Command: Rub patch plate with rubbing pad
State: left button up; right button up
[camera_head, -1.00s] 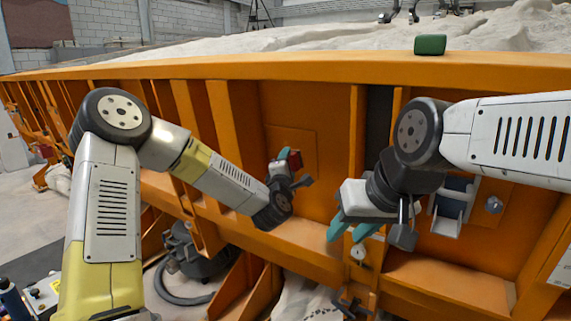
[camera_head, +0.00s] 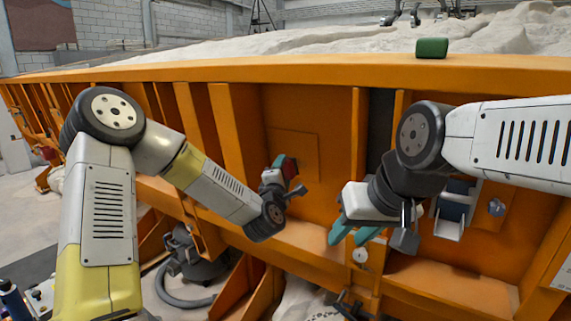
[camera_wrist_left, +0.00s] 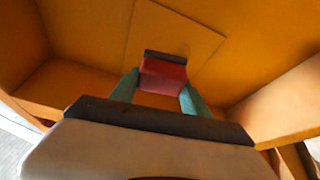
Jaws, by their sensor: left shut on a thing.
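The patch plate (camera_head: 308,146) is a thin square orange plate on the orange side wall. It also shows in the left wrist view (camera_wrist_left: 200,38). My left gripper (camera_head: 279,170) is shut on the rubbing pad (camera_wrist_left: 163,76), a red block with a dark strip on its far side. The teal fingers hold the red part from both sides. The pad is in front of the plate's lower part; I cannot tell whether it touches. My right gripper (camera_head: 352,236) has its teal fingers apart, pointing down-left, with nothing seen between them.
Upright orange ribs (camera_head: 358,140) stand on both sides of the plate's bay, above an orange ledge (camera_head: 300,237). A green block (camera_head: 431,47) sits on the top rim. A grey holder (camera_head: 450,222) is fixed behind my right wrist.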

aim_at(302, 167)
pick_arm(q)
jog(key=w+a+f, duration=0.5)
jog(key=w, duration=0.1)
jog(key=shift+w+d+r, duration=0.2)
jog(key=shift+w+d, duration=0.4)
jog(key=shift+w, duration=0.1)
jog(key=shift+w+d+r, duration=0.25)
jog(key=shift+w+d, duration=0.35)
jog(key=shift+w, duration=0.15)
jog(key=shift+w+d+r, duration=0.2)
jog(key=shift+w+d, duration=0.4)
jog(key=shift+w, duration=0.1)
jog(key=shift+w+d+r, duration=0.15)
jog(key=shift+w+d, duration=0.45)
jog(key=shift+w, duration=0.2)
jog(key=shift+s+d, duration=0.75)
jog(key=shift+d, duration=0.3)
jog(key=shift+s+d, duration=0.8)
jog(key=shift+d, duration=0.3)
jog(key=shift+s+d, duration=0.75)
jog(key=shift+d, duration=0.3)
jog(key=shift+s, duration=0.1)
jog(key=shift+a, duration=0.1)
